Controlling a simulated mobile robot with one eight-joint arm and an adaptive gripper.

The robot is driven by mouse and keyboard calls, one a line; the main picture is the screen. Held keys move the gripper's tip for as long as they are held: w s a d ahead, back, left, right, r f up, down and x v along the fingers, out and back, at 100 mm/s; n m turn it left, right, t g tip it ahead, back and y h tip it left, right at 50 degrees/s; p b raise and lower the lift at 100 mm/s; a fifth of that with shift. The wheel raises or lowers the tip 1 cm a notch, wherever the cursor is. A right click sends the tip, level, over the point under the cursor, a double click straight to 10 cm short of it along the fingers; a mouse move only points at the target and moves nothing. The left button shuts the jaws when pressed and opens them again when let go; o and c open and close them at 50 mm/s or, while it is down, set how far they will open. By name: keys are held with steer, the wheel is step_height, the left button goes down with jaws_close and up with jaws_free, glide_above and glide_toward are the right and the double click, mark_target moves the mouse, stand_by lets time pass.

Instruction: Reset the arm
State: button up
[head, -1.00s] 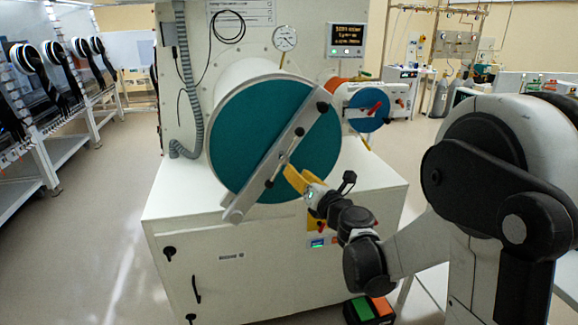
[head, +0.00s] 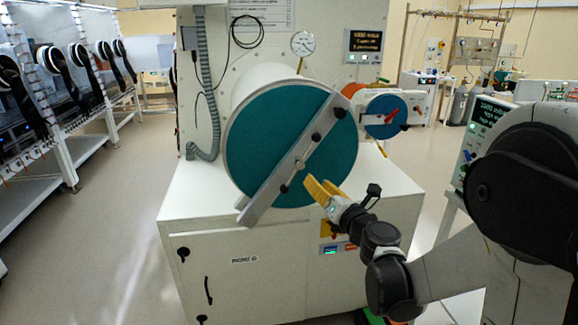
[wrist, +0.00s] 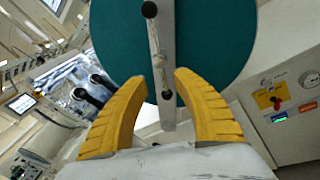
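My gripper (head: 319,189) has yellow fingers and is in front of the lower right part of a large round teal door (head: 265,130). A grey diagonal bar (head: 290,165) with black knobs crosses the door. In the wrist view, my gripper (wrist: 160,82) has its two fingers spread apart with a gap between them. The end of the bar (wrist: 167,60) shows beyond that gap, and nothing is visibly held. The distance between fingertips and bar is hard to judge, but in the head view they look apart.
The door is on a white cabinet (head: 215,215). A smaller blue round port (head: 385,116) with a red handle is to its right. A gauge (head: 303,43) and a display (head: 366,40) are above. Gloveboxes with black gloves (head: 85,70) line the left; the floor (head: 110,225) there is clear.

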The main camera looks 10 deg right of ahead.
steer(key=s+a+f+n+g+y, duration=0.1)
steer(key=s+a+n+g, duration=0.15)
steer(key=s+n, duration=0.4)
steer(key=s+a+n+g, duration=0.2)
steer(key=s+a+n, duration=0.15)
steer(key=n, duration=0.55)
steer(key=s+a+f+n+g+y, duration=0.1)
steer(key=s+a+n+g, duration=0.1)
steer(key=s+a+n, duration=0.45)
steer(key=s+d+f+n+g+h, duration=0.4)
steer(key=s+d+n, duration=0.5)
steer(key=s+n, duration=0.5)
steer(key=f+n+h, duration=0.1)
steer(key=n, duration=0.2)
steer(key=shift+f+n, duration=0.15)
steer(key=shift+n, duration=0.25)
steer(key=shift+w, duration=0.1)
